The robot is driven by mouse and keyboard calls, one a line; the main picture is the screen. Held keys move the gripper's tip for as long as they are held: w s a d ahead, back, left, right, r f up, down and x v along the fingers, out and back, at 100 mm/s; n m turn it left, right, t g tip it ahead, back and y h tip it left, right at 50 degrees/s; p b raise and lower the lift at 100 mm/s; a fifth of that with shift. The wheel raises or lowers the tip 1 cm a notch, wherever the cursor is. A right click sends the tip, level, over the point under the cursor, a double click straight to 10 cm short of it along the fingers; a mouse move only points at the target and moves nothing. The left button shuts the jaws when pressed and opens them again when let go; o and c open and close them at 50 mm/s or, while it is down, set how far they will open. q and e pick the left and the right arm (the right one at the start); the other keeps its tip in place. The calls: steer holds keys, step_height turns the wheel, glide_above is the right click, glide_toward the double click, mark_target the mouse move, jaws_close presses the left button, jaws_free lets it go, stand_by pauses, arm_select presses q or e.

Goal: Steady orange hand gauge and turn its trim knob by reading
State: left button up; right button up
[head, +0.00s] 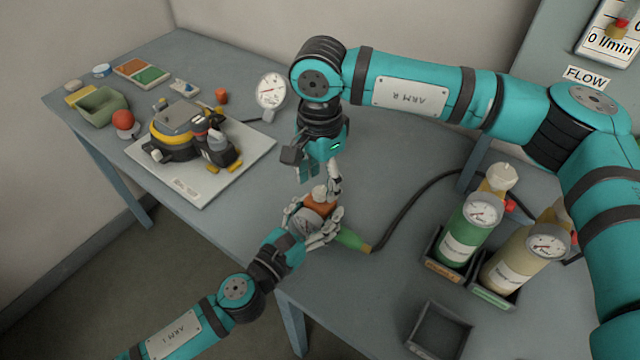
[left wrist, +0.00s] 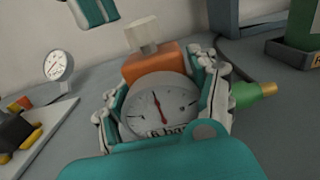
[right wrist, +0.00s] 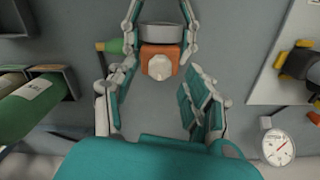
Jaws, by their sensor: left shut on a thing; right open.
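The orange hand gauge (head: 321,208) is above the grey table near its front edge. My left gripper (head: 313,226) is shut on it, with fingers on both sides. The orange body (left wrist: 153,64) and pale trim knob (left wrist: 142,34) lie beyond the dial. My right gripper (right wrist: 157,98) is open, with its fingers apart near the knob (right wrist: 160,68). I cannot tell whether they touch it.
A green fitting (head: 352,240) beside the gauge joins a black hose. Green (head: 465,235) and beige (head: 512,268) cylinders stand in holders at right, near an empty dark tray (head: 438,331). A breathing set on a white board (head: 195,187) and a white round gauge (head: 271,90) are at left.

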steer(key=shift+f, duration=1.1)
jaws_close()
